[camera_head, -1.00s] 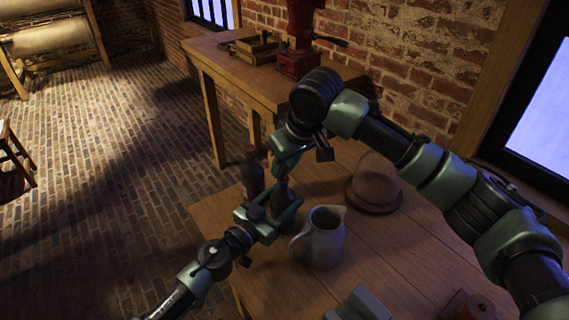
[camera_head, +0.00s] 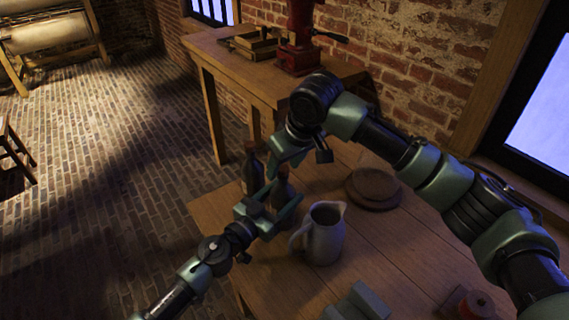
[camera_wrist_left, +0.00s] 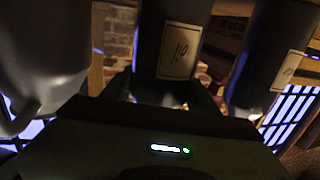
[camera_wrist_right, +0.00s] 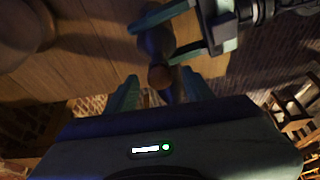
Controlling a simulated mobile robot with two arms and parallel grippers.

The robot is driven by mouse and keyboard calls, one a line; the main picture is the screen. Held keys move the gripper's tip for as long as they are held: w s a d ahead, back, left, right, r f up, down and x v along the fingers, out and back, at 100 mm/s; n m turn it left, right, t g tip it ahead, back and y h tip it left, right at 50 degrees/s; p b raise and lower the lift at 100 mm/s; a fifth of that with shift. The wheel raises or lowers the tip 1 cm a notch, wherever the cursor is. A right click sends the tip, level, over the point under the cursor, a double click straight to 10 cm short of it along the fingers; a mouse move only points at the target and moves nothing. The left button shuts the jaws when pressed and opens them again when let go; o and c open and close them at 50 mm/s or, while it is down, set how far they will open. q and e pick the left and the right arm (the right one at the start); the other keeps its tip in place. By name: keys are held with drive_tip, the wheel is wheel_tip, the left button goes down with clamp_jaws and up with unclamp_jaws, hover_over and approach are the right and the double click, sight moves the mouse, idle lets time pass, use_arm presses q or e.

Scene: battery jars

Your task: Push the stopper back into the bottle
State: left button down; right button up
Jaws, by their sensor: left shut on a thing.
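A dark bottle (camera_head: 283,190) stands on the near table by its left edge. My left gripper (camera_head: 278,200) is shut around its body. In the left wrist view the bottle (camera_wrist_left: 168,45), with a pale handwritten label, fills the gap between the fingers. In the right wrist view a brown round stopper (camera_wrist_right: 159,77) shows at the bottle's top end; how deep it sits I cannot tell. My right gripper (camera_head: 288,158) is above the bottle. Its fingers (camera_wrist_right: 160,90) are apart, with the stopper seen between and beyond them, not gripped.
A second dark bottle (camera_head: 252,172) stands close on the left. A grey pitcher (camera_head: 325,235) stands close on the right. Round plates (camera_head: 373,188), a grey block (camera_head: 358,303) and a red object (camera_head: 477,305) lie on the table. A side table (camera_head: 230,62) stands behind.

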sight(275, 203)
drive_tip(key=v, duration=1.2)
use_arm(q)
drive_tip(key=shift+c, duration=1.6)
unclamp_jaws()
use_arm(e)
drive_tip(key=shift+w, duration=0.1)
use_arm(q)
drive_tip(key=shift+v, duration=3.95)
use_arm(e)
drive_tip(key=shift+r, duration=0.1)
drive_tip(key=shift+a, duration=0.1)
